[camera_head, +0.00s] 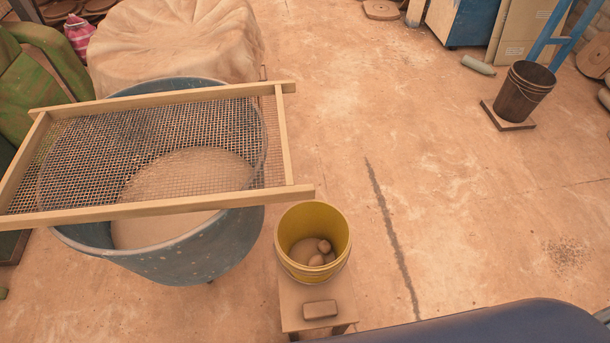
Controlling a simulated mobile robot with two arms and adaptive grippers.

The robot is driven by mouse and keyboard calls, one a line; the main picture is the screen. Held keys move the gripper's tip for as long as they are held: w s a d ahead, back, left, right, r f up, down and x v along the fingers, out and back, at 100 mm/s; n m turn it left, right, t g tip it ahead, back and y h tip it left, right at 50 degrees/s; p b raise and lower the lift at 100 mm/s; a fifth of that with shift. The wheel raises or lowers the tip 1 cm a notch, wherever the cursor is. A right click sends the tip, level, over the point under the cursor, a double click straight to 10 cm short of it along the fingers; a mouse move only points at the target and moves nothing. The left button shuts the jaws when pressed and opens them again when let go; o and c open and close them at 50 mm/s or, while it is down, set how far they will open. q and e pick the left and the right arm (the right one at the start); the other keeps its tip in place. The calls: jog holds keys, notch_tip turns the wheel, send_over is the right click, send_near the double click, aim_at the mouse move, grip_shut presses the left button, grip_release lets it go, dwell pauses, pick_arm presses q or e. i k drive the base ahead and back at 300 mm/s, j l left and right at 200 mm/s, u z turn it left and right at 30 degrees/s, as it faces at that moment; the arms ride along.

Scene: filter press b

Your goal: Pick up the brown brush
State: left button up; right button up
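A small brown block-shaped object (320,310) lies on the front edge of a small wooden stool (290,298), in the lower middle of the view. It may be the brown brush, but no bristles can be made out. It sits just in front of a yellow bucket (334,240) on the same stool. Neither of my grippers is in view.
A large blue-grey tub (200,245) with a wood-framed mesh screen (150,209) across it stands left of the stool. A dark bucket (522,95) stands on a board at the upper right. The floor (460,190) between is mostly clear.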

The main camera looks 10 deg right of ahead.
aim_at(327, 309)
jog(key=k+l, duration=0.2)
jog(key=k, duration=0.3)
jog(key=k+l, duration=0.25)
jog(key=k, duration=0.25)
